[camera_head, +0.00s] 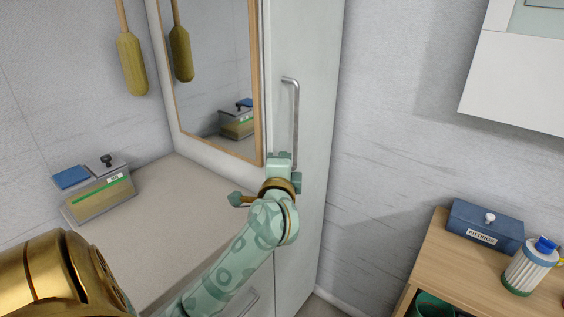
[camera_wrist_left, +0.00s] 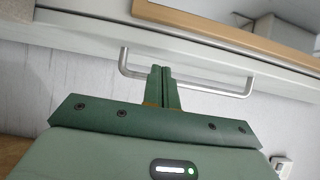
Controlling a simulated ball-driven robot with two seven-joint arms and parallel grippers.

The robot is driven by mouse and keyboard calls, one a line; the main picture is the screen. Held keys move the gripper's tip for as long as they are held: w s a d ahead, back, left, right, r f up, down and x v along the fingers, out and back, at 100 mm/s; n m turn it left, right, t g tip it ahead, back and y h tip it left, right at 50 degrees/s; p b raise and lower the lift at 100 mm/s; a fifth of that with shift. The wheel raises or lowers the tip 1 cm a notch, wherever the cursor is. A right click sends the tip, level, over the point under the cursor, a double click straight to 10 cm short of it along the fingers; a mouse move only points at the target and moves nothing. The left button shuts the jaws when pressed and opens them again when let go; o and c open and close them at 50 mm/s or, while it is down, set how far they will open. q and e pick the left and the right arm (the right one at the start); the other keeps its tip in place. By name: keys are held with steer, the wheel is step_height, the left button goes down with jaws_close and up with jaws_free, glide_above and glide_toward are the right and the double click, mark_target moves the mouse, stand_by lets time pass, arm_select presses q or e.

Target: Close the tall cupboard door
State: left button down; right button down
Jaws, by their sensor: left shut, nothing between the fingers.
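The tall cupboard door (camera_head: 311,130) is a pale upright panel in the middle of the head view, with a vertical metal bar handle (camera_head: 295,122). I cannot tell from these views how far it stands open. My left gripper (camera_head: 279,156) is at the lower end of the handle, its fingers shut and empty. In the left wrist view, the closed green fingers (camera_wrist_left: 160,72) point at the door face (camera_wrist_left: 90,35), and the handle (camera_wrist_left: 205,91) passes close by them. I cannot tell whether they touch. My right gripper is not in view.
A wood-framed mirror (camera_head: 261,80) is left of the door, above a counter (camera_head: 170,200) with a lidded box (camera_head: 100,195). A wooden paddle (camera_head: 131,62) hangs on the wall. At right, a wooden unit (camera_head: 455,262) bears a blue box (camera_head: 485,228) and a jug (camera_head: 530,268).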

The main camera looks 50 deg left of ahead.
arm_select(q)
steer(key=p+v, duration=0.3)
steer(key=v, duration=1.3)
steer(key=shift+d, duration=0.15)
steer(key=shift+s+f, duration=0.1)
